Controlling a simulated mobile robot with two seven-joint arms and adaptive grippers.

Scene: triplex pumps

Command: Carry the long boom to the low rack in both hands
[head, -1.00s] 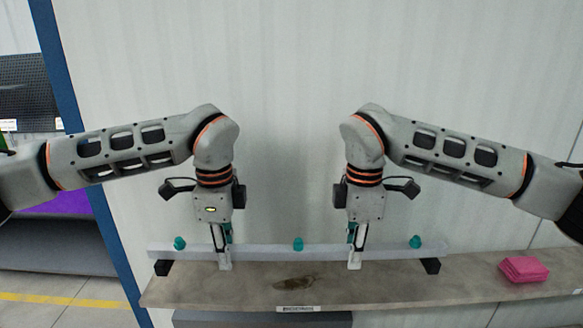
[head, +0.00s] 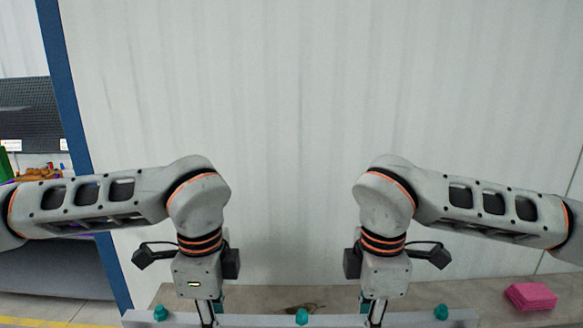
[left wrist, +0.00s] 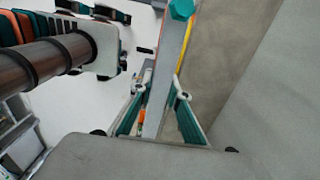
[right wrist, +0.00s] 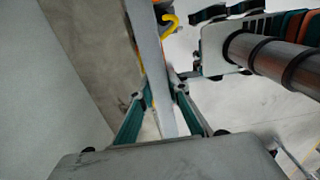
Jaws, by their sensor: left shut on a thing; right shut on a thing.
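The long boom (head: 260,320) is a pale grey bar with teal knobs on top. It runs level across the bottom of the head view, partly cut off by its edge. My left gripper (head: 207,316) is shut on it between the left and middle knobs. My right gripper (head: 373,316) is shut on it between the middle and right knobs. The boom also shows between the fingers in the left wrist view (left wrist: 168,70) and in the right wrist view (right wrist: 148,45). I cannot make out the low rack for certain.
A stone-look shelf (head: 455,292) lies along the pale wall behind the boom.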

